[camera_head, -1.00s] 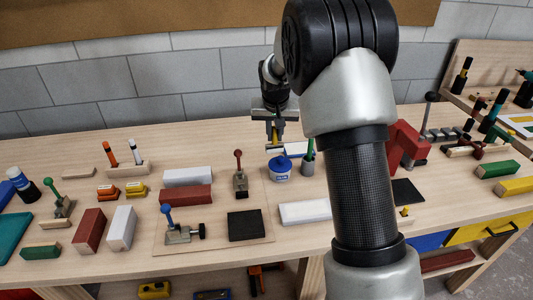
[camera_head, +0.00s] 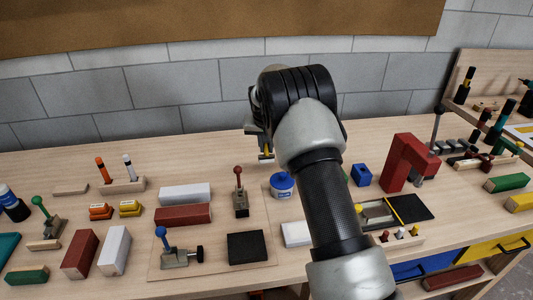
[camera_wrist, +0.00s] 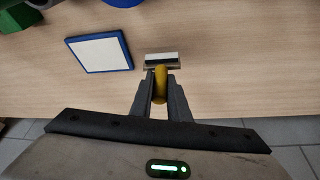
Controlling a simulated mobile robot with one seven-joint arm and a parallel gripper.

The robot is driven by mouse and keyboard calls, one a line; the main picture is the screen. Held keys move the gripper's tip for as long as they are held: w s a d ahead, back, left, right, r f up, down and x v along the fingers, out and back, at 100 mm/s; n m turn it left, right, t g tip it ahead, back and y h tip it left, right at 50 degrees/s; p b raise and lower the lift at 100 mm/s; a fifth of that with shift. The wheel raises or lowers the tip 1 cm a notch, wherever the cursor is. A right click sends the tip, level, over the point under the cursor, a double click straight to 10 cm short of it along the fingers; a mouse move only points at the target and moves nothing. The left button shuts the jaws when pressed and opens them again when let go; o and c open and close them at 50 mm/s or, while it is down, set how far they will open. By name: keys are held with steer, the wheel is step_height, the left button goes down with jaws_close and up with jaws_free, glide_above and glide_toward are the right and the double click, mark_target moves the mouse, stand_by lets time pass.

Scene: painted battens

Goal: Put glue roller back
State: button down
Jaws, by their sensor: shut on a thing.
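My gripper (camera_head: 262,143) is near the back of the bench, partly hidden by my arm in the head view. In the wrist view my gripper (camera_wrist: 160,88) is shut on the yellow handle of the glue roller (camera_wrist: 161,62), whose pale head sticks out past the fingertips. The roller head also shows in the head view (camera_head: 266,156). A flat white pad with a blue rim (camera_wrist: 100,52) lies on the bench beside the roller, left of it in the wrist view and apart from it. The head view hides this pad behind my arm. A blue glue pot (camera_head: 282,184) stands in front of my gripper.
A red clamp-like block (camera_head: 405,163) and a small blue block (camera_head: 361,175) stand right of my arm. A toggle clamp with a red knob (camera_head: 239,195) stands left of the pot. Painted battens (camera_head: 184,215) lie at left. The back left bench is mostly clear.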

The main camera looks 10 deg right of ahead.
mark_target(266, 153)
steer(key=shift+f, duration=1.3)
steer(key=shift+f, duration=0.2)
steer(key=c, duration=1.7)
jaws_free()
